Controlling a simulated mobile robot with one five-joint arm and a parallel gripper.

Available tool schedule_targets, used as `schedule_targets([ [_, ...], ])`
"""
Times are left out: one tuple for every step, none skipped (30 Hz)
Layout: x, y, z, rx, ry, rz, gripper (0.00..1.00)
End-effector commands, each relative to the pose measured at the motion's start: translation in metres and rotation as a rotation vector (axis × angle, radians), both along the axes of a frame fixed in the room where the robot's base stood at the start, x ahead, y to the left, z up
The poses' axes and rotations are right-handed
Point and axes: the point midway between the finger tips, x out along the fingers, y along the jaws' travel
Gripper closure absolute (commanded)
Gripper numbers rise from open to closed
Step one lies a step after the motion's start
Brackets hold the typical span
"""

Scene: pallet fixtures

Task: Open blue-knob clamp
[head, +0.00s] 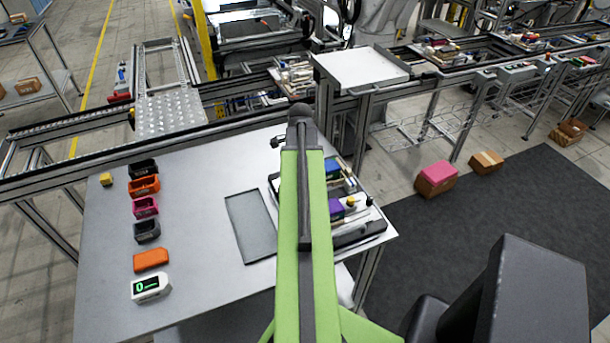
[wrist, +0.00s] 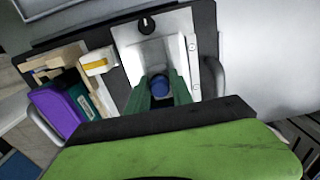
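The blue knob (wrist: 160,86) of the clamp shows in the wrist view, above a pale metal plate (wrist: 160,52) on the dark pallet (wrist: 205,22). My gripper (wrist: 161,80) has green fingers on the left and right of the knob. I cannot tell whether the fingers touch it or stand slightly apart. The clamp's body below the knob is mostly hidden by my gripper. In the head view my green arm reaches over the pallet (head: 362,238) and hides the knob and my fingertips.
On the table (head: 200,210), a grey tray (head: 250,225) lies left of the pallet, and several small coloured items (head: 145,207) stand farther left.

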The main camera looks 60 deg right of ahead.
Motion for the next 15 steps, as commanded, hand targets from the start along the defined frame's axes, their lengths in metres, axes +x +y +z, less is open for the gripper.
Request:
schedule_targets([
  [-0.0009,0.0007,-0.0002,0.002,0.002,0.000,1.00],
  [-0.0010,0.0007,-0.0002,0.002,0.002,0.000,1.00],
  [-0.0010,0.0008,-0.0002,0.002,0.002,0.000,1.00],
  [-0.0011,0.0008,-0.0003,0.002,0.002,0.000,1.00],
  [-0.0012,0.0008,-0.0003,0.003,0.003,-0.001,1.00],
  [-0.0013,0.0008,-0.0003,0.003,0.003,-0.001,1.00],
  [-0.0013,0.0009,-0.0003,0.003,0.003,-0.001,1.00],
  [-0.0013,0.0009,-0.0003,0.003,0.003,-0.001,1.00],
  [-0.0014,0.0009,-0.0004,0.003,0.003,-0.001,1.00],
  [-0.0016,0.0009,-0.0004,0.004,0.003,-0.001,1.00],
  [-0.0016,0.0010,-0.0004,0.004,0.003,-0.001,1.00],
  [-0.0015,0.0013,-0.0004,0.004,0.003,-0.001,1.00],
  [-0.0013,0.0017,-0.0004,0.004,0.003,-0.001,1.00],
  [-0.0011,0.0022,-0.0004,0.004,0.003,-0.001,1.00],
  [-0.0006,0.0031,-0.0005,0.004,0.003,-0.001,1.00],
])
